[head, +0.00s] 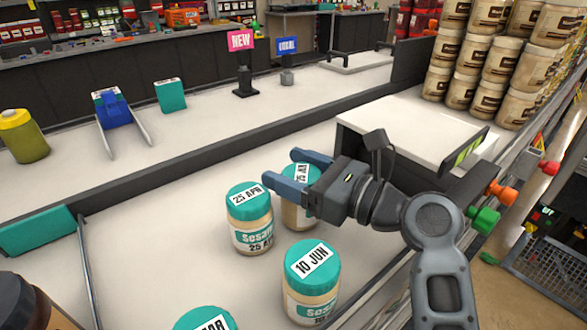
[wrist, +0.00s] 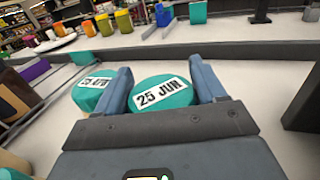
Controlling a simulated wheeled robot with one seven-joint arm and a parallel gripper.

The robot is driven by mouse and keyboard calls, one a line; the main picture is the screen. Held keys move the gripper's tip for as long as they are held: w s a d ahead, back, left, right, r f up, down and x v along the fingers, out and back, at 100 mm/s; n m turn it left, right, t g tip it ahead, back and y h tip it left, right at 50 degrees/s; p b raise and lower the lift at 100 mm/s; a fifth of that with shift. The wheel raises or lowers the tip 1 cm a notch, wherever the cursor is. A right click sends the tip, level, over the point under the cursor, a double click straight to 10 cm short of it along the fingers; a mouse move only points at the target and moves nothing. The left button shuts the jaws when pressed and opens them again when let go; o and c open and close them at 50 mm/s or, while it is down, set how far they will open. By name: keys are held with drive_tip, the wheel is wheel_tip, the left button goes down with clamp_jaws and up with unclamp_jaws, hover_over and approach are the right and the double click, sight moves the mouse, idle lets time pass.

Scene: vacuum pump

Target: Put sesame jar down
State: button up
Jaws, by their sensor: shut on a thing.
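My gripper (head: 284,168) is shut on a sesame jar (head: 300,210) with a teal lid. A 10 JUN sesame jar (head: 312,284) stands nearer the front.
Another teal lid (head: 205,320) shows at the bottom edge. A dark divider (head: 180,165) runs behind the jars. A white box (head: 420,125) is to the right, with stacked beige jars (head: 500,60) beyond. Shelf left of the jars is clear.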

drive_tip(key=o, duration=0.9)
drive_tip(key=shift+f, duration=0.1)
drive_tip(key=shift+o, duration=1)
drive_tip(key=shift+d, duration=0.1)
